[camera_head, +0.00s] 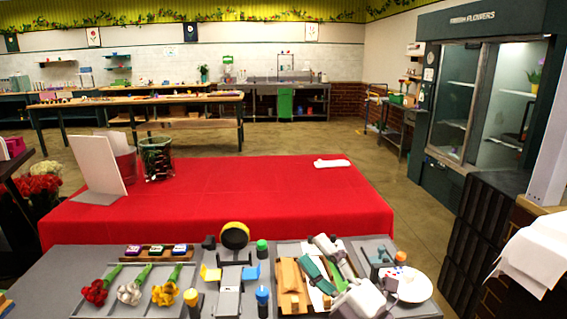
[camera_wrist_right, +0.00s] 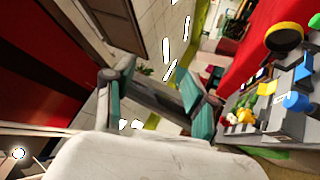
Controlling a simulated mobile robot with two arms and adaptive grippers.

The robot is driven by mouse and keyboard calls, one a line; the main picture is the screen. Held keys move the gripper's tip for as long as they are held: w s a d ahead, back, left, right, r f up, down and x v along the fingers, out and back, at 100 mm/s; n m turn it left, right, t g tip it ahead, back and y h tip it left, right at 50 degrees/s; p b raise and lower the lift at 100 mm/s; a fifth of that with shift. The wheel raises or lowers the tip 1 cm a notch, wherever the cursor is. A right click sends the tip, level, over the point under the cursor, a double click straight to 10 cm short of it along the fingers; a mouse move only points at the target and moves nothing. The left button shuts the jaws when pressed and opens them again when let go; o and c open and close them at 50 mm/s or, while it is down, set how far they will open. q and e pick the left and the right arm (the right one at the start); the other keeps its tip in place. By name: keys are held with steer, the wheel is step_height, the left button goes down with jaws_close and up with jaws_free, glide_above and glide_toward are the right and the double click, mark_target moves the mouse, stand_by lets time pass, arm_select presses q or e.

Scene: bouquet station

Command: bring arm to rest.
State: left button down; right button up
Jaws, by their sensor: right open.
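My right gripper (camera_head: 325,268) hangs over the right part of the grey worktable (camera_head: 225,262) in the head view, above a wooden board. In the right wrist view the same gripper (camera_wrist_right: 155,92) shows its two teal-padded fingers spread apart, with nothing between them. The white palm fills the lower middle of that view. My left gripper is in neither view.
Red, white and yellow flower bunches (camera_head: 130,290) lie on the worktable's left. A black-and-yellow round item (camera_head: 234,236) stands mid-table, and a white plate (camera_head: 412,285) lies at right. Beyond is a mostly clear red-covered table (camera_head: 230,195) with a glass vase (camera_head: 157,160).

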steer(key=d+f+m+t+h, duration=0.2)
steer(key=d+f+m+h, duration=0.65)
steer(key=m+h, duration=0.35)
steer(key=s+d+f+m+g+h, duration=0.2)
steer(key=s+d+f+m+g, duration=0.15)
steer(key=f, duration=0.45)
steer(key=s+d+f+m+g+h, duration=0.2)
steer(key=s+f+m+g, duration=0.25)
steer(key=f, duration=0.25)
steer(key=s+f+m+g, duration=0.2)
steer(key=s+f+g, duration=0.25)
steer(key=s, duration=0.45)
steer(key=s+f+m+g, duration=0.2)
steer(key=s+f+g, duration=0.1)
steer(key=s+f, duration=0.4)
steer(key=s+f+g, duration=0.1)
steer(key=s+f, duration=0.1)
steer(key=f, duration=1.1)
steer(key=s+f+g, duration=0.1)
steer(key=s+f, duration=0.1)
steer(key=f, duration=1.1)
steer(key=s+d+f, duration=0.2)
steer(key=s+f, duration=0.5)
steer(key=s, duration=0.1)
steer(key=s+d+f, duration=0.1)
steer(key=s+f, duration=0.6)
steer(key=s, duration=0.1)
steer(key=shift+s+d+f+n+g+p, duration=0.15)
steer(key=shift+d+n+g+p, duration=0.2)
steer(key=shift+n+g+p, duration=0.1)
